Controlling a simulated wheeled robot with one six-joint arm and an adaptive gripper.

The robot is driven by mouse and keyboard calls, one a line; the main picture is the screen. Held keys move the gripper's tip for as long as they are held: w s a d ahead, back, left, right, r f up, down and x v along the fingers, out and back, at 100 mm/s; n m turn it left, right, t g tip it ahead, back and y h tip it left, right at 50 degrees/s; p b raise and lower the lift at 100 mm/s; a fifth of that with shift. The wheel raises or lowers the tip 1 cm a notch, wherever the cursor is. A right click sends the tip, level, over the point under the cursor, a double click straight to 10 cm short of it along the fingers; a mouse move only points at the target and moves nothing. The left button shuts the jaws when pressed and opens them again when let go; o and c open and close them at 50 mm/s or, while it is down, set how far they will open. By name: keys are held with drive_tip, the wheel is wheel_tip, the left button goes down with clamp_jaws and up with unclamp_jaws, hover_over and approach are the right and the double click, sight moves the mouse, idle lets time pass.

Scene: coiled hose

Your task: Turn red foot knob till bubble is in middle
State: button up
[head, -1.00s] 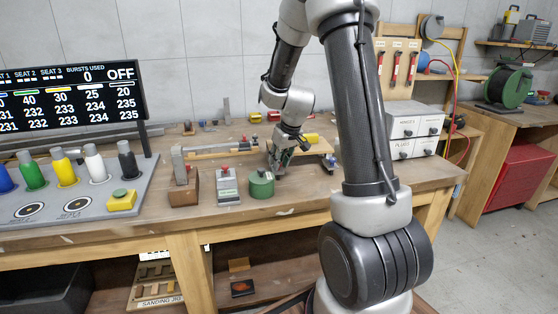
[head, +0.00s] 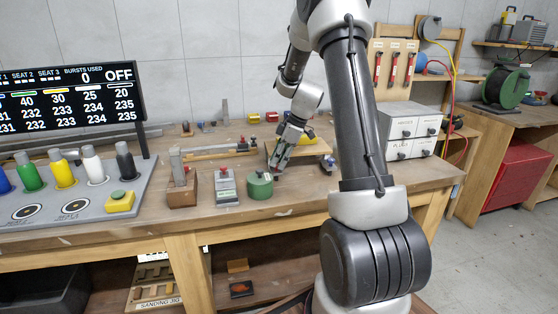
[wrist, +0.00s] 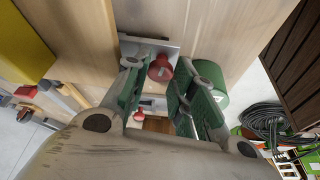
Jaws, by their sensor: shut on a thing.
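My gripper (wrist: 160,72) reaches down among the bench items, its green-padded fingers closed on a red knob (wrist: 160,67) that shows between the fingertips in the wrist view. A pale metal plate (wrist: 140,45) lies just beyond the knob. A second red piece (wrist: 139,116) shows between the fingers, lower in the wrist view. In the head view my gripper (head: 277,165) is at the left front of a raised wooden board (head: 312,149) and hides the held knob. I cannot make out the bubble in either view.
A green round can (head: 260,188) stands close in front of my gripper. A grey block with a red top (head: 227,190) and a wooden block (head: 182,192) stand further left. The front bench strip is mostly clear.

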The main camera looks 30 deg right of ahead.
drive_tip(key=shift+w+d+n+g, duration=0.15)
drive_tip(key=shift+n+g, duration=0.45)
drive_tip(key=shift+n, duration=1.3)
drive_tip(key=o, duration=1)
